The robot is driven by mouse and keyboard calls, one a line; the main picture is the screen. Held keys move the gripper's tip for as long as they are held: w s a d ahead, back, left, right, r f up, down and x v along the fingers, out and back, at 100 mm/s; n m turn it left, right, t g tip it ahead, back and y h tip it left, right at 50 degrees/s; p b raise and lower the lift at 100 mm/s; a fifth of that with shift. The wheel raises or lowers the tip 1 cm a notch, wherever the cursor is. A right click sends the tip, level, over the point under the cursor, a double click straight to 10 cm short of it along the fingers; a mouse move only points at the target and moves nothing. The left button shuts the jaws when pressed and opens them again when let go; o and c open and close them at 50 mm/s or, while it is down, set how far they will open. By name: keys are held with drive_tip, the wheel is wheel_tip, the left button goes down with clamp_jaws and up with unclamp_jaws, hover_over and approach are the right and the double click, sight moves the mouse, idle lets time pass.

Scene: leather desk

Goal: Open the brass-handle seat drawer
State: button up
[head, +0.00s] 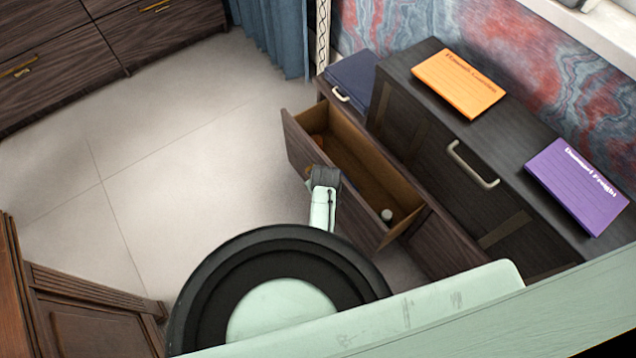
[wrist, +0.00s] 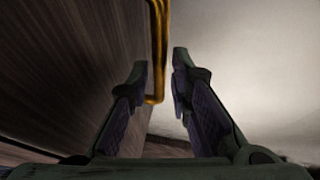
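The seat drawer (head: 299,145) stands pulled out of the low dark wooden bench in the head view, its inside visible. A small pale cylinder (head: 386,215) lies in its near end, and an orange-brown item (head: 318,142) shows in its far end. My gripper (head: 324,178) is at the outer side of the drawer front. In the wrist view the brass handle (wrist: 160,45) runs between the fingertips of my gripper (wrist: 162,65). The fingers are apart, with a visible gap on each side of the bar. My arm hides most of the handle in the head view.
A dark cabinet with a pale handle (head: 472,165) stands on the bench, bearing an orange book (head: 460,82) and a purple book (head: 577,185). A dark blue box (head: 350,78) sits beside it. The tiled floor (head: 190,130) left of the drawer is clear.

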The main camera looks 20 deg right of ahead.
drive_tip(key=shift+o, duration=0.9)
drive_tip(key=v, duration=1.2)
